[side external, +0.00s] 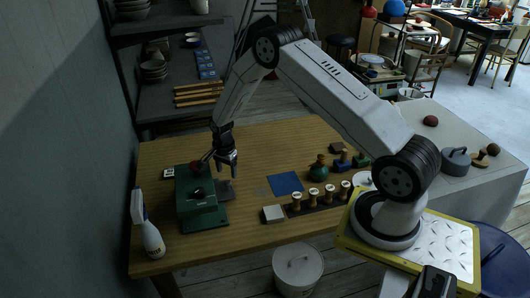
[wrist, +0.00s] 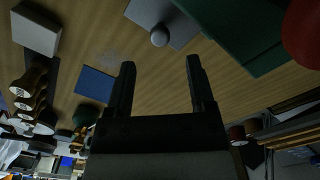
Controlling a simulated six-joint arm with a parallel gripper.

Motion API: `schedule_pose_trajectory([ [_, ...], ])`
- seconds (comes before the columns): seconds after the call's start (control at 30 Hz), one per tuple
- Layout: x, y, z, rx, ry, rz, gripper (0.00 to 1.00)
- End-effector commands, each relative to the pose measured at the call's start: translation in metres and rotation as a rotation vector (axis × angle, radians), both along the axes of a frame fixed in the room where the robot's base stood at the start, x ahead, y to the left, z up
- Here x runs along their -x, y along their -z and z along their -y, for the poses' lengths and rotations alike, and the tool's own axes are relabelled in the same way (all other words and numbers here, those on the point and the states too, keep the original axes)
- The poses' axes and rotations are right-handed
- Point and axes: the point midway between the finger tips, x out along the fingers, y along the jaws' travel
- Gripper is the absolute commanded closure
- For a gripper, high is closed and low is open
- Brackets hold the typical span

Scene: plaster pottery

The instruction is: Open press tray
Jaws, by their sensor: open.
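The green press (side external: 203,212) stands at the left of the wooden table, with a red knob (side external: 195,167) at its top. In the wrist view the press (wrist: 237,30) fills the upper right, with the red knob (wrist: 304,32) at the edge. A grey tray (side external: 225,189) shows at its right side; in the wrist view the tray (wrist: 181,27) lies against the press and carries a small round grey handle (wrist: 159,37). My gripper (side external: 229,172) is open and empty above the tray area. In the wrist view my gripper's fingertips (wrist: 160,65) point toward the handle, apart from it.
A blue mat (side external: 286,184) lies right of the press. A white block (side external: 273,214) and a rack of wooden-handled stamps (side external: 317,200) stand near the front edge. A spray bottle (side external: 149,232) stands left of the press. The table between press and mat is mostly clear.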

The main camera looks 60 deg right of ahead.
Motion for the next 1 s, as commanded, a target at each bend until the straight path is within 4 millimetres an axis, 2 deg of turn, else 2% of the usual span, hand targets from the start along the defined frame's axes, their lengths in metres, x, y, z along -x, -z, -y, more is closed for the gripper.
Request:
schedule_pose_trajectory([
  [0.2, 0.001, 0.026, 0.0, -0.001, -0.001, -0.002, 0.3],
  [0.4, 0.0, 0.044, 0.0, 0.0, -0.001, -0.001, 0.3],
  [0.6, 0.0, 0.053, 0.0, 0.0, -0.001, 0.0, 0.3],
  [0.9, 0.0, 0.053, 0.0, 0.0, -0.001, 0.0, 0.3],
  [0.97, 0.0, 0.053, 0.0, 0.0, -0.001, 0.0, 0.49],
  [1.0, 0.0, 0.053, 0.0, 0.0, -0.001, 0.0, 0.62],
])
